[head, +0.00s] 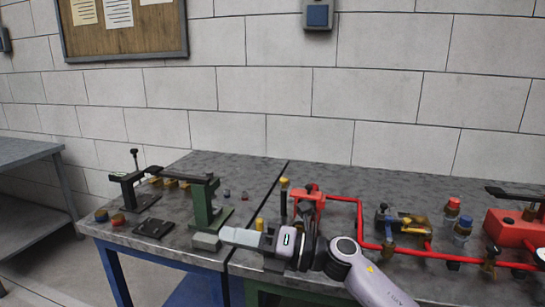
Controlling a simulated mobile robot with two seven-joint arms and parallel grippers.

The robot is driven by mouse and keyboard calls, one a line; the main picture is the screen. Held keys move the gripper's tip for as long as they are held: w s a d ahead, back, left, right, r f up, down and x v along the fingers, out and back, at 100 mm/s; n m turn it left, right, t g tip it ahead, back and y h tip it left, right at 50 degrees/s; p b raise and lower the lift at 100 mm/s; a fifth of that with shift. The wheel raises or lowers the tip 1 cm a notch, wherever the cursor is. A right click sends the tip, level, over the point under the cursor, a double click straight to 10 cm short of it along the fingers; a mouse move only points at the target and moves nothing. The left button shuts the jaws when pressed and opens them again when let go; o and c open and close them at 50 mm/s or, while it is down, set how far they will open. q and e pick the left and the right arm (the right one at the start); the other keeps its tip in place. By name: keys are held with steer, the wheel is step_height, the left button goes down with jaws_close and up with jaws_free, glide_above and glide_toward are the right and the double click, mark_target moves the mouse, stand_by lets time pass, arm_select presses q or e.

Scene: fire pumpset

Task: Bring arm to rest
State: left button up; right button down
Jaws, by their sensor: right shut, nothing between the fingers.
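My right arm comes in from the bottom right, and its gripper (226,238) points left over the front edge of the workbenches. Its pale fingers are together and hold nothing. A small grey block shape shows at the fingertips; I cannot tell whether it is part of the gripper or a thing on the bench. The fingers are just in front of the base of a green stand (203,200). My left gripper is not in view.
The left bench top (245,168) carries a black plate (153,228) and small coloured parts. The right bench holds red piping (361,215), a brass fitting (411,227), red and blue caps and a red block (510,227). A grey side table (22,150) stands at left.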

steer(key=s+d+f+m+t+h, duration=0.3)
steer(key=d+f+m+t+h, duration=0.35)
steer(key=m, duration=0.75)
steer(key=s+d+f+m+t+h, duration=0.2)
steer(key=d+f+m+t+h, duration=0.2)
steer(key=d+f+m+t, duration=0.65)
steer(key=s+d+f+m+g+h, duration=0.3)
steer(key=s+f+m, duration=0.4)
steer(key=s, duration=0.3)
steer(key=s+d+f+m+g+h+p, duration=0.1)
steer(key=s+d+f+m+g+h, duration=0.2)
steer(key=s+d+f+m+g, duration=0.3)
steer(key=s+d+f+m, duration=0.1)
steer(key=s+f, duration=0.2)
steer(key=shift+s+g, duration=0.3)
steer(key=shift+s, duration=0.05)
steer(key=shift+h, duration=0.25)
